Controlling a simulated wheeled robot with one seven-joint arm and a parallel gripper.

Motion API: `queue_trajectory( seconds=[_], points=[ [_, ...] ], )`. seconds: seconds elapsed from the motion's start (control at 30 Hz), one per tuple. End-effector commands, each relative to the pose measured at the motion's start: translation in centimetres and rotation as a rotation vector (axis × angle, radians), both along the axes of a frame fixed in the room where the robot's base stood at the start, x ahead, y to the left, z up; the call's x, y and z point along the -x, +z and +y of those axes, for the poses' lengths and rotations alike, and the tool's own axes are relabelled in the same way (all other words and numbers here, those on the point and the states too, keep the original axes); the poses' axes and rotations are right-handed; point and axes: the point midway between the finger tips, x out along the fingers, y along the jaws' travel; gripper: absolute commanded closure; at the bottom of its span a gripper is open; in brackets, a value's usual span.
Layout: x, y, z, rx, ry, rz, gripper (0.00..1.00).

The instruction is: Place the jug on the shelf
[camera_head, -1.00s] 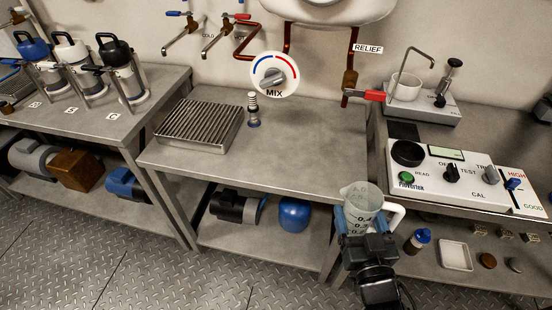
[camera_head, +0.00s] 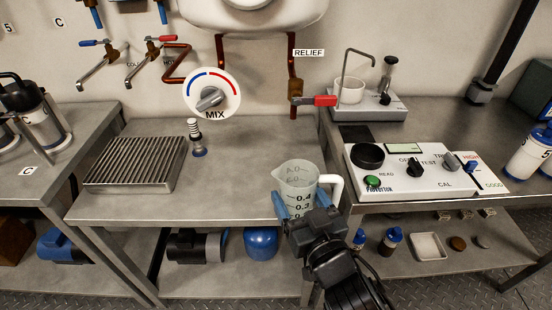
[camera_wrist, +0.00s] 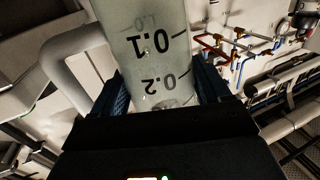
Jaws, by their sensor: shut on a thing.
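The jug (camera_head: 299,180) is a translucent measuring jug with dark graduation marks and a white handle on its right side. My gripper (camera_head: 297,211) is shut on it, with blue fingers on either side of its body. In the head view the jug is upright, in front of the gap between the middle bench and the right bench. In the wrist view the jug (camera_wrist: 150,50) fills the upper middle between the fingers, its handle at left. The lower shelf (camera_head: 225,281) of the middle bench shows below, partly hidden by my arm.
A ribbed metal grate (camera_head: 135,165) and a small fitting (camera_head: 196,138) stand on the middle bench. A dark motor (camera_head: 190,246) and a blue dome (camera_head: 261,241) occupy its lower shelf. A white instrument panel (camera_head: 420,172) sits on the right bench. The middle bench top is mostly clear.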

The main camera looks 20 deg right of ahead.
Motion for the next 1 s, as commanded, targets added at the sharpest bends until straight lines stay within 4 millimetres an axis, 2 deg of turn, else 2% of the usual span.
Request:
queue_trajectory(
  seconds=[0.03,0.1,0.4,0.73,0.93,1.0],
  points=[
    [-1.4,0.5,-0.3,0.001,0.002,-0.002,0.55],
    [-3.1,0.6,-0.9,0.001,0.002,-0.003,0.55],
    [-9.5,0.7,-2.9,-0.002,0.001,-0.001,0.55],
    [-11.9,0.4,-3.8,-0.001,0.000,-0.001,0.55],
    [-14.3,0.5,-4.7,-0.001,-0.001,-0.001,0.55],
    [-14.2,-1.2,-4.6,0.000,0.000,0.001,0.55]
  ],
)
